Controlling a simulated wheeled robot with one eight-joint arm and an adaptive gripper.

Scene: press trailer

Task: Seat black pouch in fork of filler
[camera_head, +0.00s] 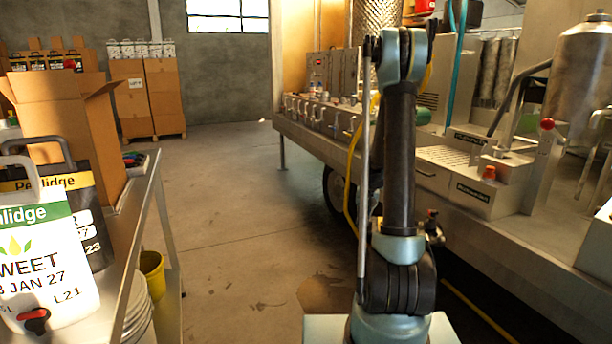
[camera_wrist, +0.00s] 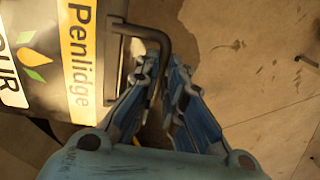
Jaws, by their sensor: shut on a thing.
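A black pouch with an orange "Penlidge" band (camera_wrist: 80,52) and a white panel with a leaf mark fills the left of the wrist view. Its black handle (camera_wrist: 147,32) reaches right, into my gripper (camera_wrist: 163,70). The blue fingers are shut on this handle, and the pouch hangs over bare floor. My gripper and this pouch are not seen in the head view. The filler seems to be the steel station with a red-knobbed lever (camera_head: 547,124) on the trailer at right; I cannot make out its fork.
A bench (camera_head: 136,235) at left bears a white "SWEET" pouch (camera_head: 45,250), another black pouch with an orange band (camera_head: 93,212) and an open carton (camera_head: 75,125). A yellow bucket (camera_head: 152,274) stands below. The floor between bench and trailer (camera_head: 425,180) is clear.

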